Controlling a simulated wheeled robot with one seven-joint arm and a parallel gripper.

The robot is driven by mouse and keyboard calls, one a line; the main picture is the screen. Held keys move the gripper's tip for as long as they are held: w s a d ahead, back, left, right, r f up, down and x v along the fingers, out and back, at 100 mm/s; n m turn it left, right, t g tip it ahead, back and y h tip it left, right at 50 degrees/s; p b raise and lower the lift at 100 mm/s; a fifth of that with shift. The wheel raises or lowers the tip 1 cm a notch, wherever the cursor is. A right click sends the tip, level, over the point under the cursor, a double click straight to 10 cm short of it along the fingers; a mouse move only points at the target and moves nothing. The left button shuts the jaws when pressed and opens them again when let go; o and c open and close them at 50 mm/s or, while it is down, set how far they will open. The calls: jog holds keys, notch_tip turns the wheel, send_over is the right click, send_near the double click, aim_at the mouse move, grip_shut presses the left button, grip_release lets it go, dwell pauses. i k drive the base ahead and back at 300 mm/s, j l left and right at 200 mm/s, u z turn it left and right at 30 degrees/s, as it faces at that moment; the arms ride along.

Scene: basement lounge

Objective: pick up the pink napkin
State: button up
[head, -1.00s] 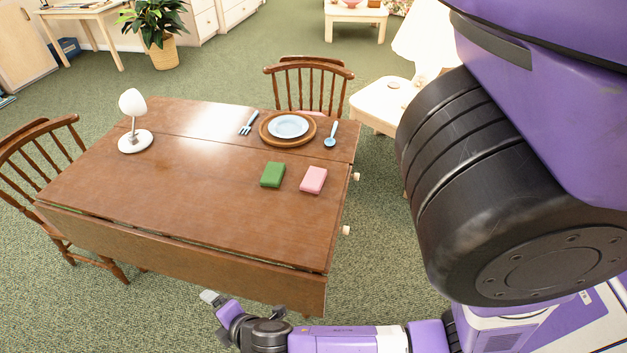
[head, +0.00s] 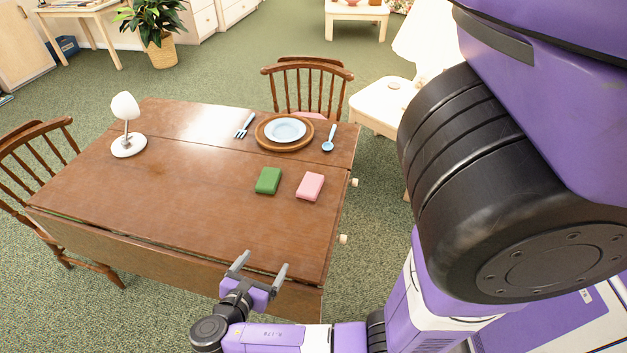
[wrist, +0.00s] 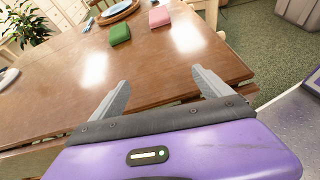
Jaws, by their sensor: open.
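The pink napkin (head: 310,186) is a small folded block lying on the wooden table (head: 180,190) near its right edge. It also shows at the top of the wrist view (wrist: 159,17). A green napkin (head: 268,181) lies just left of it, and also shows in the wrist view (wrist: 120,34). My gripper (head: 260,266) is open and empty at the table's front edge, nearer to me than both napkins. In the wrist view its two fingers (wrist: 160,88) are spread apart and point toward the napkins. Nothing hides the pink napkin in the head view.
A white lamp (head: 128,144) stands at the left. Chairs flank the table. The tabletop between my gripper and the napkins is clear.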

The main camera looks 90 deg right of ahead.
aim_at(310, 187)
jog(key=k+l, duration=0.1)
jog(key=l, duration=0.3)
jog(key=k+l, duration=0.1)
jog(key=l, duration=0.7)
jog(key=k, duration=0.05)
